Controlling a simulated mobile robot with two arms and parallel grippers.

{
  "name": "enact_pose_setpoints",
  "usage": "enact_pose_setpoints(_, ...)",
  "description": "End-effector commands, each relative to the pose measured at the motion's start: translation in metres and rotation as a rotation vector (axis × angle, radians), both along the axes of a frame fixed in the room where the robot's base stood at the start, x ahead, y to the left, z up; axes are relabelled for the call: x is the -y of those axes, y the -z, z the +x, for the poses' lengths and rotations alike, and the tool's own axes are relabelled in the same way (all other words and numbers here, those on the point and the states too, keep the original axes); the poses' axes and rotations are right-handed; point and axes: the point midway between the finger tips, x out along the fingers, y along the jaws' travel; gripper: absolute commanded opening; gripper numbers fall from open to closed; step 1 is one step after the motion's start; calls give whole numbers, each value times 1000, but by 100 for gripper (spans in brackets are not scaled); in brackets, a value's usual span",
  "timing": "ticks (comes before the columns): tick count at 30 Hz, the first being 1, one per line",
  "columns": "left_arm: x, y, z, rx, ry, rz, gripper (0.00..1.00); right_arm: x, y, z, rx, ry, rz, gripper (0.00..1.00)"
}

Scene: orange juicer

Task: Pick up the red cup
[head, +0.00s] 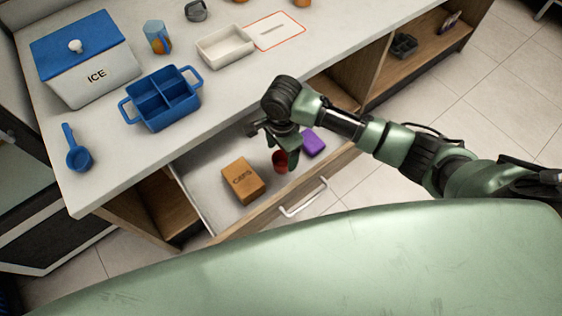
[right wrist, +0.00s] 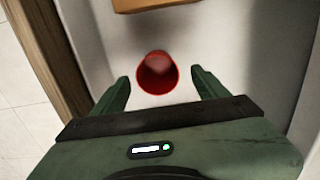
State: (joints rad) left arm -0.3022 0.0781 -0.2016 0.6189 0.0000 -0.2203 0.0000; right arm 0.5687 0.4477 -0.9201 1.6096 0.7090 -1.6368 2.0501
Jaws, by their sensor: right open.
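The red cup (head: 280,161) stands in the open drawer, between a brown box and a purple item. It also shows in the right wrist view (right wrist: 158,73), where I look down into its open round mouth. My right gripper (head: 283,150) is over the drawer, close to the cup and partly in front of it in the head view. In the right wrist view its two green fingers (right wrist: 160,86) are apart, one on each side of the cup's near edge. Nothing is held between them. My left gripper is not in view.
The open drawer (head: 209,181) also holds the brown box (head: 243,181) and the purple item (head: 313,142). On the counter above are a blue divided caddy (head: 160,120), an ice box (head: 100,85), a blue scoop (head: 78,157) and a white tray (head: 226,48).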

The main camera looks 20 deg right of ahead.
Motion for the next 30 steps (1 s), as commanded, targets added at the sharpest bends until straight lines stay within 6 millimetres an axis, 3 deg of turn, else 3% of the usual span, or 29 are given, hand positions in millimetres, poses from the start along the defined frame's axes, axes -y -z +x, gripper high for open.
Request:
enact_pose_setpoints(9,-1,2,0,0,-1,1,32,-1,45,-3,0,-1,-2,74)
enact_pose_setpoints(18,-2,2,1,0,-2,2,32,-1,51,-3,1,-2,-1,74)
enact_pose_setpoints(19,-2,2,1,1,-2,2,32,-1,51,-3,1,-2,-1,71)
enact_pose_setpoints(25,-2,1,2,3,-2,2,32,-1,51,-3,1,-2,-1,16)
enact_pose_setpoints(26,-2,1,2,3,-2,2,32,-1,51,-3,1,-2,-1,12)
enact_pose_setpoints(30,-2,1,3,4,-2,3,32,-1,51,-3,1,-2,-1,11)
